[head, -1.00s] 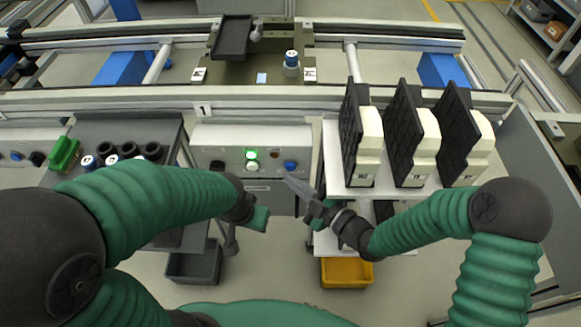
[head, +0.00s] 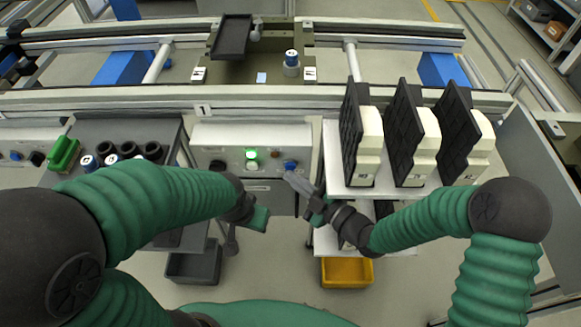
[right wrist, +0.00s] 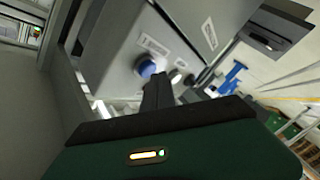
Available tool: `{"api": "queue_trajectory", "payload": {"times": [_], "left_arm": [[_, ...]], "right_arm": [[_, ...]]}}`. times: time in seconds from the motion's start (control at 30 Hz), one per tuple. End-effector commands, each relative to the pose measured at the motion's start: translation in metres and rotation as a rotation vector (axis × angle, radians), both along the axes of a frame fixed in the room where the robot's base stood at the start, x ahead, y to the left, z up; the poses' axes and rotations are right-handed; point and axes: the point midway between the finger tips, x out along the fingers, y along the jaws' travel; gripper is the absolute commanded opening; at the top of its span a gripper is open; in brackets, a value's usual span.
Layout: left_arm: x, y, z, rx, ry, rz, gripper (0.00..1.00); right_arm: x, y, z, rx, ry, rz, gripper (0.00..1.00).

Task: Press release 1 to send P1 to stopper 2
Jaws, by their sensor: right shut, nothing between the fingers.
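The station 1 control box (head: 225,134) carries a blue button (head: 291,165), a lit green lamp (head: 251,154), a white button and a black knob. Which button is release 1 cannot be read. My right gripper (head: 291,178) is shut and empty, its tips just below the blue button. In the right wrist view, the shut fingers (right wrist: 157,92) reach close to the blue button (right wrist: 146,66); contact cannot be told. The olive pallet (head: 235,74) sits on the conveyor behind the box, bearing a black tray and a blue-topped cylinder. My left gripper (head: 258,218) hangs low left; its jaws are unclear.
A white shelf with several black-and-cream parts (head: 370,140) stands right of the box. A dark table with black cups (head: 153,150) and a green part (head: 63,153) is at the left. A grey bin (head: 193,268) and a yellow bin (head: 346,272) stand below.

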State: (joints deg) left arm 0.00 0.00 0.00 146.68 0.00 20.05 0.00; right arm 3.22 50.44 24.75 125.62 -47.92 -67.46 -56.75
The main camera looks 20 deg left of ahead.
Motion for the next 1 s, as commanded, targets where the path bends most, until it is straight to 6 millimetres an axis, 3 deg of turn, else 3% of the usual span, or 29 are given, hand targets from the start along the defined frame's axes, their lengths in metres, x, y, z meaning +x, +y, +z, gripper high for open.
{"api": "queue_trajectory", "payload": {"times": [1.0], "left_arm": [[0.0,0.0,-0.0027,0.0,0.0,0.0,0.36]], "right_arm": [[0.0092,0.0025,-0.0001,0.0,0.0,0.0,0.0]]}}
